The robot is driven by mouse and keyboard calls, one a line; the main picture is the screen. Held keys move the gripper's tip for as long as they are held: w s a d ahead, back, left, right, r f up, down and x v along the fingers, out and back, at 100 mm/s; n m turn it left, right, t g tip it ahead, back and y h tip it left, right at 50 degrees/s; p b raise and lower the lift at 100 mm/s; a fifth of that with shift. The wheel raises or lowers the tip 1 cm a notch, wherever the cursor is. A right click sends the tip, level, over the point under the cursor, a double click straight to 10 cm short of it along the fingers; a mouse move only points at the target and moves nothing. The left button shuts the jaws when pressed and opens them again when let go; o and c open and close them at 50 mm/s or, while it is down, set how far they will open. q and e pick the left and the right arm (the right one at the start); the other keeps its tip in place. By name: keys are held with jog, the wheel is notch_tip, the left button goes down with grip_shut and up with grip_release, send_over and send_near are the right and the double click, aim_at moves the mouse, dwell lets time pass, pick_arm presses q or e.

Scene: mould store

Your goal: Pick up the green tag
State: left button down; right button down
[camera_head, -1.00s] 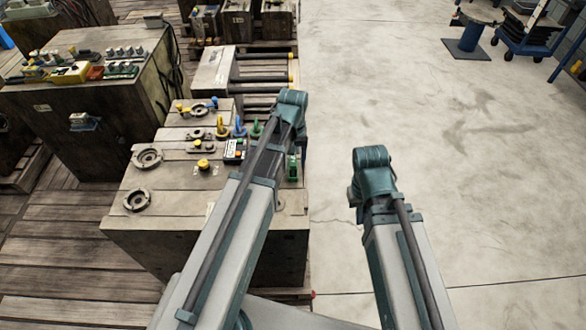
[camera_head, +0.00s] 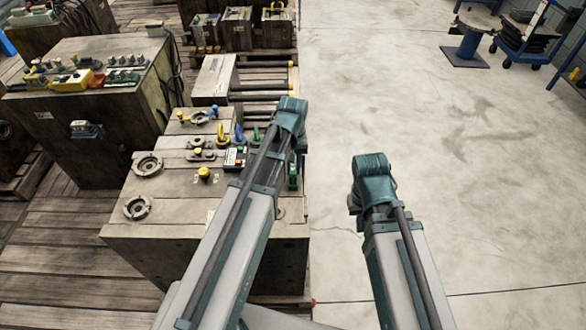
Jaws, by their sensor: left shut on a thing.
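My left gripper (camera_head: 297,148) is at the end of the arm that reaches over the right side of the near block. It points down, and my wrist hides most of its fingers. It is shut on a small upright green piece, which looks like the green tag (camera_head: 293,178), just below the wrist at the block's right edge. I cannot tell if the tag touches the block top. Another small green piece (camera_head: 256,134) stands left of my wrist, beside a blue one (camera_head: 239,134) and a yellow one (camera_head: 221,133). My right arm's wrist shows over bare floor; its fingers are hidden.
The near block (camera_head: 180,222) also carries round metal rings (camera_head: 137,207), a yellow knob (camera_head: 204,174) and a small black-and-white box (camera_head: 235,157). A larger block (camera_head: 75,135) with several small items stands at left.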

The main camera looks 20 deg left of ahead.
aim_at(293, 165)
pick_arm(q)
notch_tip(293, 165, up, 10)
jog(key=p, duration=0.9)
jog(key=shift+p, duration=0.4)
jog(key=shift+f, duration=0.1)
